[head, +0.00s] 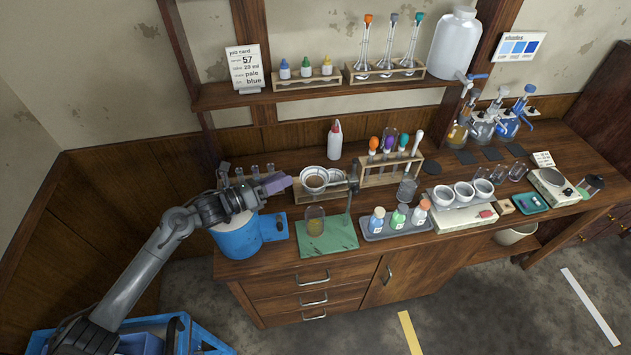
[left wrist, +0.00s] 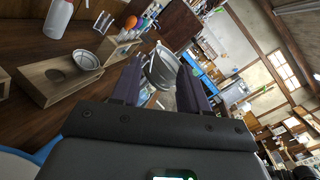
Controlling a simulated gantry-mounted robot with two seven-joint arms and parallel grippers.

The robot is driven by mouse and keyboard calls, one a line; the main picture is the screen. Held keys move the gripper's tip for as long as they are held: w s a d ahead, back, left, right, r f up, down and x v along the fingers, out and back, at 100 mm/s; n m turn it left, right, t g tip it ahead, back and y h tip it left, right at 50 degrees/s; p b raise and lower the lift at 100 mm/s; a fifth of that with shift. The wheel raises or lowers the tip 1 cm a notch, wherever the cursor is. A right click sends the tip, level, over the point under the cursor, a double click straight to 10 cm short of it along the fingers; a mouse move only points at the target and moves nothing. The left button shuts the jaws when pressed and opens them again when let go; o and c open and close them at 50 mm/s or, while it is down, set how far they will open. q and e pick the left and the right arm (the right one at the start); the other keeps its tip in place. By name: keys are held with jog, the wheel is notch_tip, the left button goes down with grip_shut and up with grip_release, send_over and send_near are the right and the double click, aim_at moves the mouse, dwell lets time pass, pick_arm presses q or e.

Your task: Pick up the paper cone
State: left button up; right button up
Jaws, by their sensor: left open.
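My left gripper (head: 277,184) is open, with purple fingers, just left of a white-rimmed cone-shaped cup (head: 315,179) at the stand over the green mat. In the left wrist view this pale cone (left wrist: 160,70) shows between and beyond the fingertips; I cannot tell whether they touch it. A second small white cone-like cup (head: 336,175) sits in a wooden holder (head: 304,196). In the left wrist view the cup (left wrist: 88,61) is in that holder, beside an empty hole. I cannot tell which one is paper. My right gripper is not in view.
A beaker (head: 315,222) with yellowish contents stands below the cone on the green mat (head: 340,238). A blue drum (head: 236,240) is under my left wrist. A white squeeze bottle (head: 335,140) and a test tube rack (head: 381,177) stand behind and right.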

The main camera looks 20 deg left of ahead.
aim_at(303, 172)
pick_arm(q)
jog(key=p+x, duration=0.2)
jog(key=x, duration=0.5)
jog(key=shift+d, duration=0.1)
jog(key=c, duration=0.8)
